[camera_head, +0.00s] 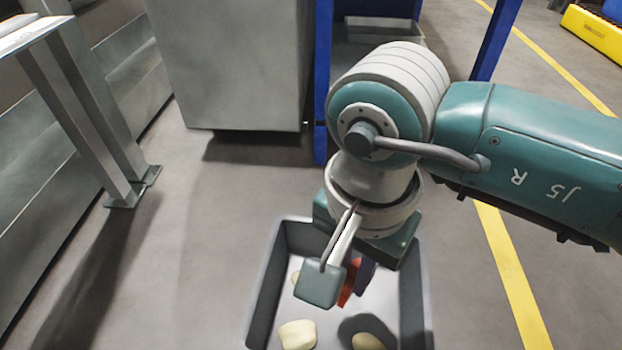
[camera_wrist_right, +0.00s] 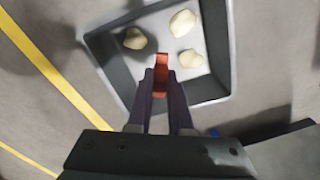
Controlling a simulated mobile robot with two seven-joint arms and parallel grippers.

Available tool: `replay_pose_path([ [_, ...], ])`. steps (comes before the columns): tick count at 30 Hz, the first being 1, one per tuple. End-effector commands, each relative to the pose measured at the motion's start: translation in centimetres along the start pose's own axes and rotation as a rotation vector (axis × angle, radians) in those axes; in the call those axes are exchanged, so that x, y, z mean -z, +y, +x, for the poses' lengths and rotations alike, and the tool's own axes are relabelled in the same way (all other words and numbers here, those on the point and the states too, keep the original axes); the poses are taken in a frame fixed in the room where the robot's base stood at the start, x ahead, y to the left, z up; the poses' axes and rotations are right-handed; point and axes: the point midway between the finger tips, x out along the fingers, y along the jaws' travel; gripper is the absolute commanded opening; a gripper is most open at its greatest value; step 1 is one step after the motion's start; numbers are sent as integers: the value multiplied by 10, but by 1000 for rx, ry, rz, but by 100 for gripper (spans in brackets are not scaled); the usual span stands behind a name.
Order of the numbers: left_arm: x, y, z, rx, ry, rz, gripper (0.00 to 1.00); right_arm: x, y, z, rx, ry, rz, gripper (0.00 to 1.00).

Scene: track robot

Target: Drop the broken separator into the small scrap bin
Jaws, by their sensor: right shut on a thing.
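The broken separator is a small orange-red piece (camera_head: 348,291); it also shows in the right wrist view (camera_wrist_right: 161,68). My right gripper (camera_wrist_right: 161,78) is shut on it, with its dark purple fingers on either side. The grey scrap bin (camera_head: 266,290) stands on the floor below, and its wall shows in the right wrist view (camera_wrist_right: 216,40). The separator is held over the bin's opening in both views; its height above the bin floor is hard to tell. My right wrist partly hides the piece and the bin's far side in the head view. My left gripper is not in view.
Three pale yellow lumps lie in the bin, one near its front (camera_head: 298,334). A grey cabinet (camera_head: 232,65) and a blue frame (camera_head: 322,90) stand behind. A metal stand (camera_head: 88,110) is at left. Floor between stand and bin is clear.

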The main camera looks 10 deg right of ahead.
Motion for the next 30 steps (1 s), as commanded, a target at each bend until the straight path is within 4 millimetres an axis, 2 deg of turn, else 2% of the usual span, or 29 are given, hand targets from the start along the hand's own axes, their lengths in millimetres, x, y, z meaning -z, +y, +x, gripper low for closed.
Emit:
replay_pose_path([
  [1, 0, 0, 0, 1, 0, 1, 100, 0, 0, 0, 0, 0, 0, 22],
  [9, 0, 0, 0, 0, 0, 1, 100, 0, 0, 0, 0, 0, -1, 52],
  [10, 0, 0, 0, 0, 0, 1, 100, 0, 0, 0, 0, 0, -1, 53],
  [17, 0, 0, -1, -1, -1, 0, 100, 0, 0, -1, 0, 0, -1, 53],
  [20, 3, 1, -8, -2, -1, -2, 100, 0, 0, -10, 0, 1, -1, 53],
  [30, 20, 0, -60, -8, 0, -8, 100, 1, 0, -76, 2, 3, -2, 53],
])
